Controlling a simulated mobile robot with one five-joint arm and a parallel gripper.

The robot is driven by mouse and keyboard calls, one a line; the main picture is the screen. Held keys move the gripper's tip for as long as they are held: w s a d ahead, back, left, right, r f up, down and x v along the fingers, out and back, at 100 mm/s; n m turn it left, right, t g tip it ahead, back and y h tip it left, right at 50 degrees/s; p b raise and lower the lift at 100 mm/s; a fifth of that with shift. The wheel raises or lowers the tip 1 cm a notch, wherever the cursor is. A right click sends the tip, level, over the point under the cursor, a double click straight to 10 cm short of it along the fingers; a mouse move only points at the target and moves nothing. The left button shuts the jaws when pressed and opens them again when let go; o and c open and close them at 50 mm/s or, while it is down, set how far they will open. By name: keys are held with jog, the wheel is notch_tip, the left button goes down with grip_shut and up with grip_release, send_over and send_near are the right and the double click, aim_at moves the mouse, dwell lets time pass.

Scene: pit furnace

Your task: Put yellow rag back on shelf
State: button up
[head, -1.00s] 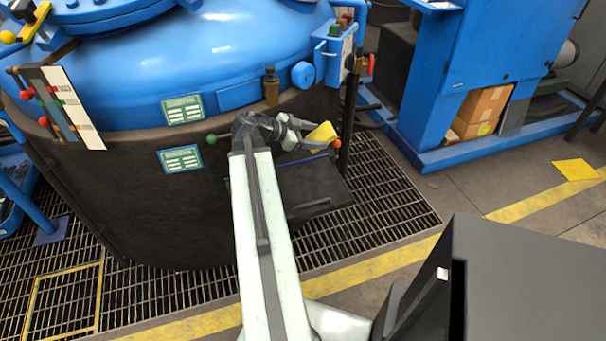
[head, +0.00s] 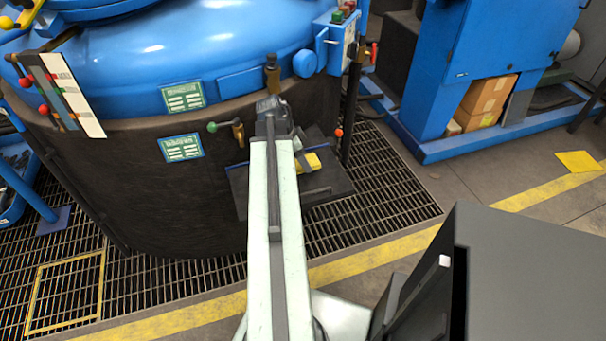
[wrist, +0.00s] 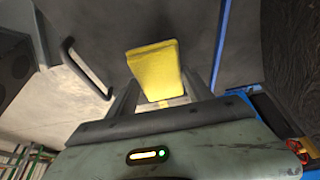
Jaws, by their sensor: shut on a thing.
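The yellow rag (head: 312,160) shows just right of my forearm in the head view. In the wrist view the rag (wrist: 153,66) is a flat yellow block between my fingers. My gripper (wrist: 160,92) is shut on it. In the head view my gripper (head: 303,164) is partly hidden behind my arm. The dark shelf (head: 335,183) juts from the furnace's front, under or just behind the rag. My arm covers its middle. I cannot tell whether the rag touches the shelf.
The blue-topped furnace (head: 190,50) stands close in front. A green-knobbed valve (head: 238,132) is left of my arm. A post with a red knob (head: 339,132) rises right of the shelf. A dark handle (wrist: 85,70) shows in the wrist view. Floor grating (head: 390,185) lies clear at right.

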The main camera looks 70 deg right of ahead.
notch_tip(320, 180, down, 4)
jog(key=b, duration=0.4)
jog(key=shift+r, duration=0.3)
jog(key=shift+c, duration=0.6)
jog(key=shift+f, duration=0.15)
jog(key=o, duration=1.3)
jog(key=p+v, duration=1.1)
jog(key=v, duration=0.1)
jog(key=shift+s+d, duration=0.1)
jog(key=shift+s, duration=0.1)
jog(key=shift+w+p, duration=0.15)
jog(key=shift+p, duration=0.2)
